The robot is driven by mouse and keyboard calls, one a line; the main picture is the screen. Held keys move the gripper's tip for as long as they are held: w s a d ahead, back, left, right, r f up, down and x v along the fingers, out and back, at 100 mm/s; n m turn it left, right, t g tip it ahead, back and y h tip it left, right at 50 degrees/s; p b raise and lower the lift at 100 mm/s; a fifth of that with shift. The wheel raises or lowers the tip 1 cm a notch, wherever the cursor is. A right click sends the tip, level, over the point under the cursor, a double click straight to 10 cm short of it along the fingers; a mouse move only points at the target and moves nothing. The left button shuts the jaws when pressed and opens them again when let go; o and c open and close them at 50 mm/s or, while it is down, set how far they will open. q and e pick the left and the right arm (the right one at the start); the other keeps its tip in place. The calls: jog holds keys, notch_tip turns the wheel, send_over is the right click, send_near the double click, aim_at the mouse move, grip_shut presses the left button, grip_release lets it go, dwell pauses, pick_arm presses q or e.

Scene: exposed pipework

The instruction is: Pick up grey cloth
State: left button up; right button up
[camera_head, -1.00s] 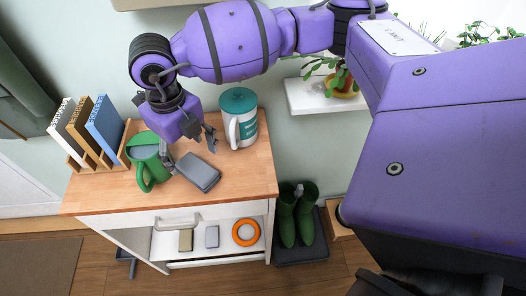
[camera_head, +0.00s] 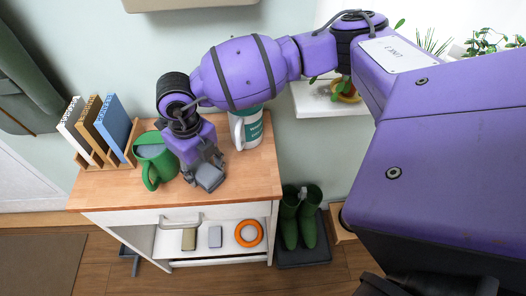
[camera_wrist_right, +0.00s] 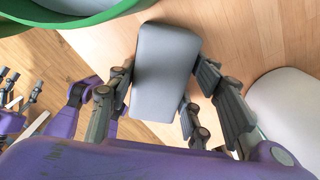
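The grey cloth (camera_head: 209,177), a flat grey block-like piece, is at my right gripper (camera_head: 203,168) over the front part of the wooden cabinet top (camera_head: 245,188). In the right wrist view the cloth (camera_wrist_right: 165,75) lies between the fingers of my right gripper (camera_wrist_right: 165,90), which press against both long edges. It looks tilted in the head view; whether it still touches the top is hard to tell.
A green watering can (camera_head: 155,163) stands just left of the gripper, close to it. A white and teal lidded mug (camera_head: 249,128) stands to the right, behind. A book rack (camera_head: 100,132) is at the left. The shelf below holds small blocks and an orange ring (camera_head: 248,233).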

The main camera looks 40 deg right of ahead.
aim_at(200, 168)
jog(key=c, duration=0.7)
jog(key=shift+o, duration=0.2)
jog(key=shift+r, duration=0.1)
jog(key=shift+w+r, duration=0.1)
jog(key=shift+r, duration=0.45)
notch_tip(200, 168, up, 2)
jog(key=shift+a+r, duration=0.1)
jog(key=shift+r, duration=0.1)
jog(key=s+r, duration=0.3)
jog(key=s+a+r, duration=0.1)
jog(key=r, duration=0.1)
jog(key=shift+s, duration=0.15)
jog(key=s+a+r, duration=0.2)
jog(key=s+r, duration=0.2)
jog(key=s, duration=0.5)
jog(key=shift+s+r, duration=0.25)
